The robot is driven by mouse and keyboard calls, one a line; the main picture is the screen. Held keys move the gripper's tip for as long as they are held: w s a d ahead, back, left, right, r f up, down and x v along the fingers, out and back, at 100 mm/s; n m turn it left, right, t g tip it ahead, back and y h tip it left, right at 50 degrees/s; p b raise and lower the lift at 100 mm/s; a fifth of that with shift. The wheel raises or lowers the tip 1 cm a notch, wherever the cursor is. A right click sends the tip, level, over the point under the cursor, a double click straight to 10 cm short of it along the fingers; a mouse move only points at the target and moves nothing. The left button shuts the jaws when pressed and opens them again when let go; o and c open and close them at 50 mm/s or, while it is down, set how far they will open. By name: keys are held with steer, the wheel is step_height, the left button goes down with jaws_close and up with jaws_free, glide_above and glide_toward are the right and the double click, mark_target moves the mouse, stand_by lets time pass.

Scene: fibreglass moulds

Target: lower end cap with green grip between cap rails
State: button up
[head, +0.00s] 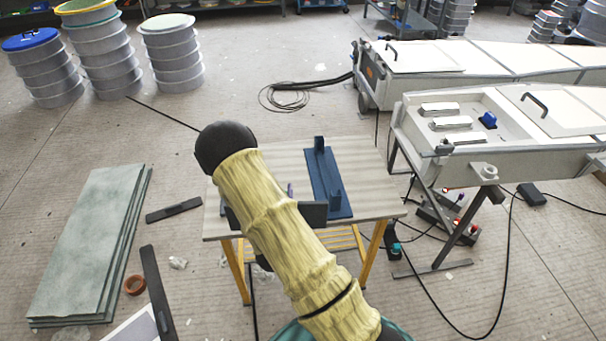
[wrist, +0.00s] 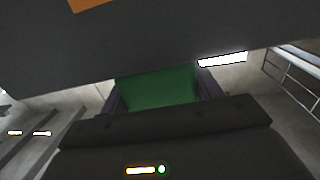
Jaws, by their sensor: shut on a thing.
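My gripper (wrist: 160,84) is shut on the green grip (wrist: 158,93), which sits between its two fingers in the wrist view. A blue fixture (head: 324,177) with upright pieces stands on the workbench to the right of my arm; these look like the cap rails (head: 334,188). I cannot tell whether the cap touches them.
The small workbench (head: 372,182) has bare top on its right side. A white mould (head: 465,165) on a stand is close by on the right. Grey-green sheets (head: 90,240) lie on the floor at left, with dark bars (head: 174,210) nearby. Cables cross the floor at right.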

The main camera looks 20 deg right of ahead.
step_height(320, 180, down, 7)
steer(key=a+y+b, duration=0.1)
steer(key=b, duration=0.4)
steer(key=shift+f+n, duration=0.15)
steer(key=shift+n, duration=0.15)
steer(key=shift+a, duration=0.2)
